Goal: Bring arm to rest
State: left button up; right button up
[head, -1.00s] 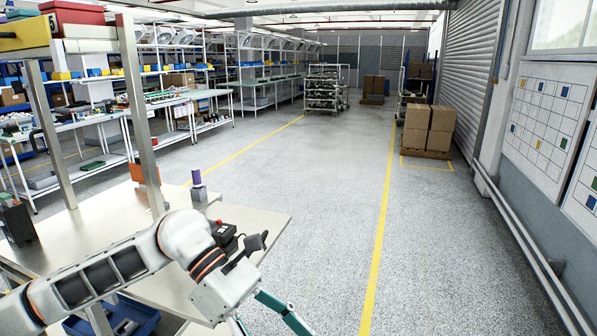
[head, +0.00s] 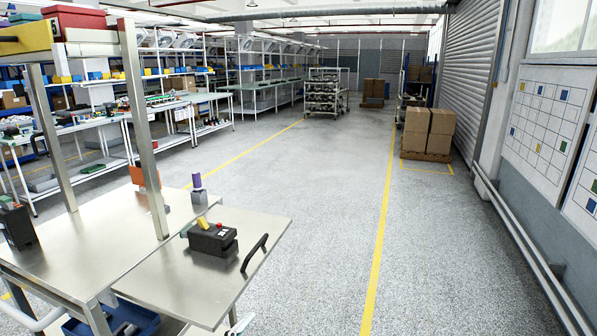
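Neither of my grippers shows clearly in the head view. A small pale piece (head: 238,326) at the bottom edge, below the table, may be part of my arm; I cannot tell. A black box (head: 212,239) with a red button and a yellow part on top sits on the steel table (head: 165,285). No gripper is touching the box. A black handle (head: 256,253) is at the table's right edge. A purple-topped item (head: 197,182) stands on a grey block behind the box.
A steel post (head: 146,140) rises from the table. An orange item (head: 137,174) and a dark device (head: 16,225) are on the table. A blue bin (head: 125,319) is below. Open floor (head: 330,220) lies to the right, with cartons (head: 428,130) farther back.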

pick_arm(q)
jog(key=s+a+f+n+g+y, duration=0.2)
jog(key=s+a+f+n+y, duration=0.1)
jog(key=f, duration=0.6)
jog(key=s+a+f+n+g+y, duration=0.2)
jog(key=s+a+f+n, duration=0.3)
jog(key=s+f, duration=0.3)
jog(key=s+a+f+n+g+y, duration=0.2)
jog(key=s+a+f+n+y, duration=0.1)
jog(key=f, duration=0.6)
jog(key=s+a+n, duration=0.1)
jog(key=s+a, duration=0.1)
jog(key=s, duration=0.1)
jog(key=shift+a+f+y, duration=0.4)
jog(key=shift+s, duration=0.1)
